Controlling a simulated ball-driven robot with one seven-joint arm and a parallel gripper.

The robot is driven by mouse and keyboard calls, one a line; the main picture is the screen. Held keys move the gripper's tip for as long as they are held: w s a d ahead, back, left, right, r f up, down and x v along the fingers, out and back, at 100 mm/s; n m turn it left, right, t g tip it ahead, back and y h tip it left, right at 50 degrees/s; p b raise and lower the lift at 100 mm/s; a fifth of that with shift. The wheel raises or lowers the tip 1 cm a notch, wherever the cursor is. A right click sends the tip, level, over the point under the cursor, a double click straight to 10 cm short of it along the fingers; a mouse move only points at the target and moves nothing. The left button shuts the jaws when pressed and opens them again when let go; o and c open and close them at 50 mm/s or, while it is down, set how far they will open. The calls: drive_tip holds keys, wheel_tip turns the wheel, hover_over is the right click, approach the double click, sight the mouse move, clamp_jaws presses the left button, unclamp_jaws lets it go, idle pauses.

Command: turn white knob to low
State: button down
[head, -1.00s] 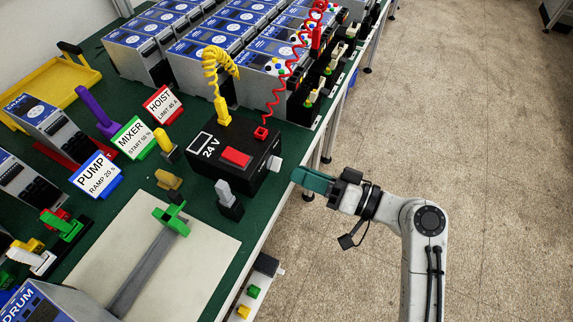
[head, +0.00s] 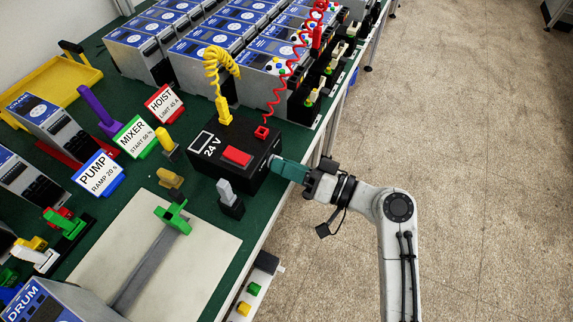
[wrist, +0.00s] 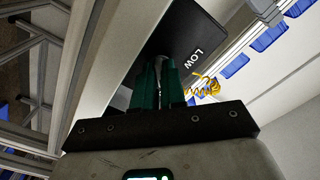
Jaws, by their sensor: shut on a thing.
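The black 24 V box (head: 212,172) stands on the green bench top near its right edge, with a red rocker switch (head: 238,156) on top. In the wrist view a small pale part of the knob (wrist: 166,62) shows between the fingertips, beside the word LOW on the dark face. My gripper (head: 278,166), with green fingers, reaches the box from the right and is shut on the knob. The fingers also show in the wrist view (wrist: 160,78). The knob's exact angle cannot be told.
A grey plug (head: 227,190) stands in front of the box. A yellow coiled cord (head: 222,75) and a red coiled cord (head: 284,85) rise from it. Several grey drive units stand behind. The floor right of the bench (head: 460,150) is clear.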

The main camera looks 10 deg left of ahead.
drive_tip(key=shift+f+b, duration=0.15)
drive_tip(key=shift+b, duration=0.4)
drive_tip(key=shift+f+n+b, duration=0.1)
drive_tip(key=shift+n+b, duration=0.35)
drive_tip(key=shift+n, duration=0.05)
drive_tip(key=n+b, duration=0.2)
drive_tip(key=b, duration=0.1)
drive_tip(key=shift+d+f+b, duration=0.1)
drive_tip(key=shift+f+b, duration=0.05)
drive_tip(key=shift+b, duration=0.25)
drive_tip(key=n+b, duration=0.5)
drive_tip(key=b, duration=0.3)
drive_tip(key=shift+b, duration=0.3)
drive_tip(key=n+b, duration=0.5)
drive_tip(key=b, duration=0.3)
drive_tip(key=shift+w+n, duration=0.1)
drive_tip(key=shift+n, duration=0.3)
drive_tip(key=n+b, duration=0.3)
drive_tip(key=b, duration=0.1)
drive_tip(key=shift+r+n+b, duration=0.25)
drive_tip(key=shift+n+b, duration=0.3)
drive_tip(key=shift+n, duration=0.05)
drive_tip(key=shift+r, duration=0.1)
